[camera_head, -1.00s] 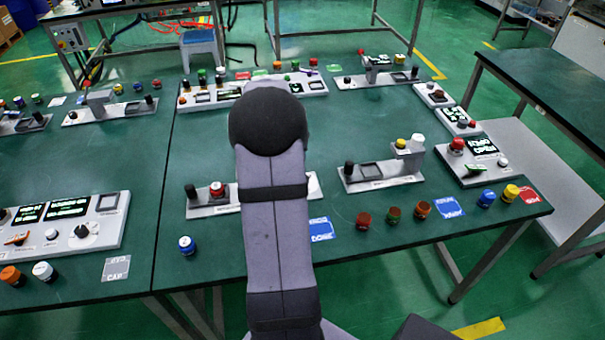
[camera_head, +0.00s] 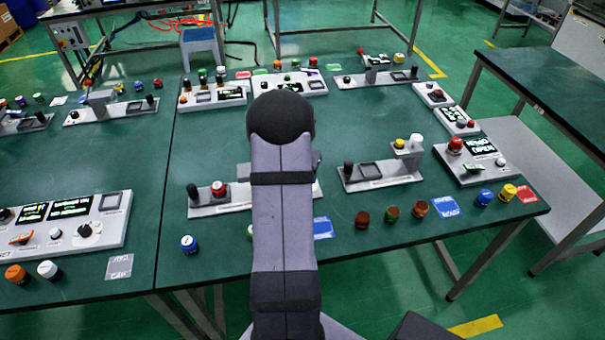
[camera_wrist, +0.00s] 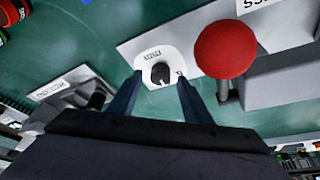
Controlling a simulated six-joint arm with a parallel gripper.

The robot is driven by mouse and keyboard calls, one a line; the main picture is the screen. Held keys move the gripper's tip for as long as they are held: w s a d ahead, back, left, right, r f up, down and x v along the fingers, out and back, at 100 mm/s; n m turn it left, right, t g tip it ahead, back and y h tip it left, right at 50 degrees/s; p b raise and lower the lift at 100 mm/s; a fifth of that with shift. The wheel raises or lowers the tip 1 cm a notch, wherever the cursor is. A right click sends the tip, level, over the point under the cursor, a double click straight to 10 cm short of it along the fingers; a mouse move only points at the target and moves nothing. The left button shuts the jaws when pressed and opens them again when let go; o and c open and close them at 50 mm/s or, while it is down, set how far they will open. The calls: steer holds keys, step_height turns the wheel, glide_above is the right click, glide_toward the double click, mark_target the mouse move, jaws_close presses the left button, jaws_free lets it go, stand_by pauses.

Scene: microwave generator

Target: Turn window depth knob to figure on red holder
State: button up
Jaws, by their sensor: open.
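In the wrist view, a black knob (camera_wrist: 160,72) with a light pointer mark sits on a white dial plate; the label above it is too small to read surely. My gripper (camera_wrist: 160,82) is open, with one dark blue finger on each side of the knob in the picture. I cannot tell whether they touch it. A large red ball (camera_wrist: 225,49) stands just right of the fingers. In the head view my arm hides the gripper and this knob.
A grey block (camera_wrist: 285,78) stands right of the gripper. Small panels, such as a white one with screens (camera_head: 62,232), stand around the green table (camera_head: 385,265). Coloured caps and a blue card (camera_head: 322,227) lie along the front edge.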

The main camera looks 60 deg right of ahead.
steer(key=shift+d+f, duration=0.25)
steer(key=shift+f, duration=0.3)
steer(key=shift+c, duration=0.4)
steer(key=c, duration=1)
